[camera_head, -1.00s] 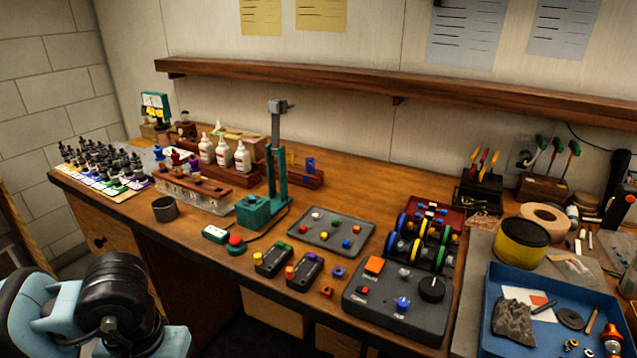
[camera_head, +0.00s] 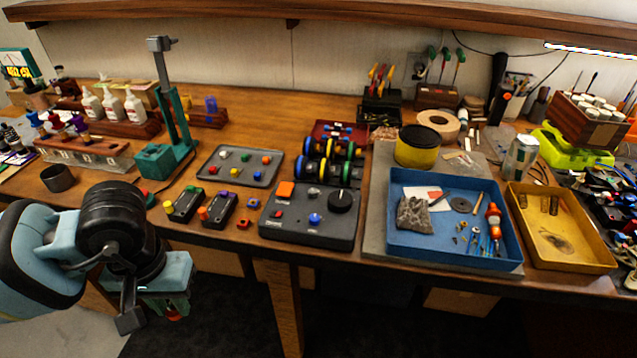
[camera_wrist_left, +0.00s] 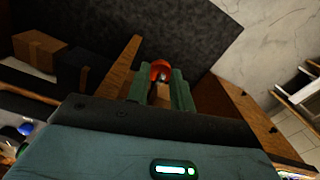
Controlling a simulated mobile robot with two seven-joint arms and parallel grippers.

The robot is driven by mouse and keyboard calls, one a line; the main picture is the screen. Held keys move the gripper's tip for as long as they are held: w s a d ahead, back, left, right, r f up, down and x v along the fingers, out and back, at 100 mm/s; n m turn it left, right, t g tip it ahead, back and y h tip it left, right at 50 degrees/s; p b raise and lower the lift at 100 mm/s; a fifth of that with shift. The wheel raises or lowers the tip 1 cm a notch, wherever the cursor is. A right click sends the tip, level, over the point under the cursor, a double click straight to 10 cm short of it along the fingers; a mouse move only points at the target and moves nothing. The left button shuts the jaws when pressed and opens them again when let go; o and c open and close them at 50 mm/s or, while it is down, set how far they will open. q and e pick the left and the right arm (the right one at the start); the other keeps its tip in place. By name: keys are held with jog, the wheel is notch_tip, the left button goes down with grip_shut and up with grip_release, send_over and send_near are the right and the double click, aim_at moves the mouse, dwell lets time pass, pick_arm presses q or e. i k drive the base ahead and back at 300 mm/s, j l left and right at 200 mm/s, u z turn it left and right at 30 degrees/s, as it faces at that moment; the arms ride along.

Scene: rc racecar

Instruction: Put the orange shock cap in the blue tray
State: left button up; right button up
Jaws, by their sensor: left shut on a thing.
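My left gripper (camera_head: 170,308) hangs in front of the workbench, at the lower left of the head view. It is shut on a small orange-red cap (camera_wrist_left: 160,68), which shows between the green fingertips in the left wrist view. In the head view only a small reddish bit of the cap (camera_head: 174,316) shows below the fingers. The blue tray (camera_head: 440,253) lies on the right part of the bench, well to the right of the gripper. It holds a grey rag, small metal parts, and an orange-handled tool. My right gripper is not in view.
A grey control box (camera_head: 300,232) with knobs and two small black boxes stand along the bench front edge between gripper and tray. A yellow tray (camera_head: 590,257) sits right of the blue one. A teal press stand (camera_head: 168,160) rises behind the gripper.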

aim_at(476, 246)
jog(key=z, duration=1.1)
